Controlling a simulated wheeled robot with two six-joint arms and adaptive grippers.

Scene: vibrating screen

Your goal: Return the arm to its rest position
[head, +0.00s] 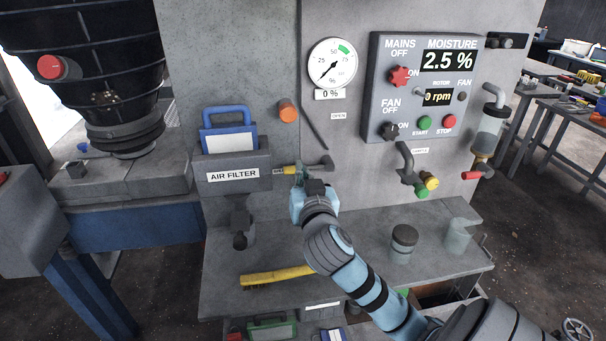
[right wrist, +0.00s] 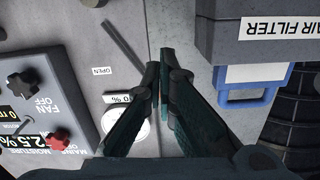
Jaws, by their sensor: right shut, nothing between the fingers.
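My right arm, light blue with black bands, reaches up from the lower right in the head view. Its right gripper (head: 299,172) is in front of the grey panel, just right of the air filter box (head: 230,184). In the right wrist view the gripper (right wrist: 159,66) has its two dark green fingers converging at the tips, with nothing between them. The panel edge and the air filter box (right wrist: 268,48) lie beyond the fingers there. My left gripper does not show in either view.
The control box (head: 381,112) reads 2.5 % and 0 rpm. A gauge (head: 333,65) reads 0 %. Below, the grey shelf (head: 225,300) carries a yellow brush (head: 277,276), a dark-lidded jar (head: 403,244) and a clear cup (head: 457,238). A valve handle (head: 407,163) sticks out right of my gripper.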

